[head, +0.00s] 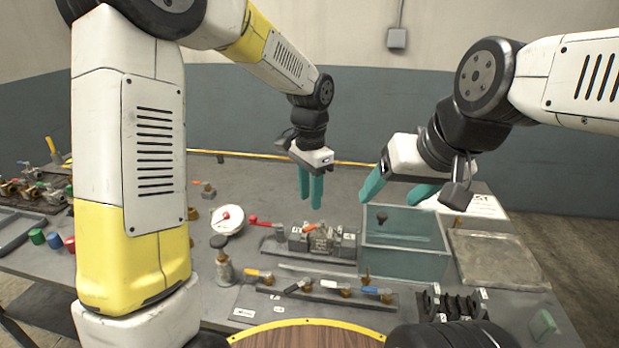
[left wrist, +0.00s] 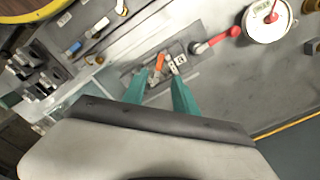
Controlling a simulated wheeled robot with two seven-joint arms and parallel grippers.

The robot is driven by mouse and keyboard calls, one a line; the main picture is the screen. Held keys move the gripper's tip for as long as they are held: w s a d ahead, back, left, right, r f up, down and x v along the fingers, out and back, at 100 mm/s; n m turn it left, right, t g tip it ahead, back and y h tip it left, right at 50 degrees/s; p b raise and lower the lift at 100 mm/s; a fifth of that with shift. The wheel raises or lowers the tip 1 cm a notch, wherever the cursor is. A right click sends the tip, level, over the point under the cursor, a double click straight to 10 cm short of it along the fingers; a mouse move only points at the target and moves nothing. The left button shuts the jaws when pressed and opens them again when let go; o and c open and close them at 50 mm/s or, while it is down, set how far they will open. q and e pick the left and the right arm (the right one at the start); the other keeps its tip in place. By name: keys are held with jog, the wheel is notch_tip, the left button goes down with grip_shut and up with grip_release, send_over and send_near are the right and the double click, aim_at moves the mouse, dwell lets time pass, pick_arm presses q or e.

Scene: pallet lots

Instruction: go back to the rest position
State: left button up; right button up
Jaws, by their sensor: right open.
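My left gripper (head: 311,203) hangs with its teal fingers pointing down above the back of the grey table, behind the valve block (head: 320,240). Its fingers also show in the left wrist view (left wrist: 161,80), apart and with nothing held between them. My right gripper (head: 401,198) is open, above the clear-sided bin (head: 405,262), its teal fingers spread and pointing down and left. A small dark piece (head: 382,217) shows below the right fingers; I cannot tell what it rests on.
A white round gauge (head: 228,221) and a red-handled valve (head: 262,222) lie left of the block. A rail of several valves (head: 325,292) lies in front. A grey tray (head: 495,258) is at right. More valves (head: 30,190) stand far left. A wall (head: 400,110) is behind.

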pick_arm(q)
jog(key=s+a+r+n+t+h, duration=0.1)
jog(key=s+a+r+n+t, duration=0.2)
jog(key=s, duration=0.6)
jog(key=s+a+r+n+t+h, duration=0.1)
jog(key=s+a+r+n+t, duration=0.2)
jog(key=s+a+r+n, duration=0.4)
jog(key=shift+s+a+r+n, duration=0.3)
jog(key=shift+s+a+r, duration=0.8)
jog(key=shift+a, duration=1.45)
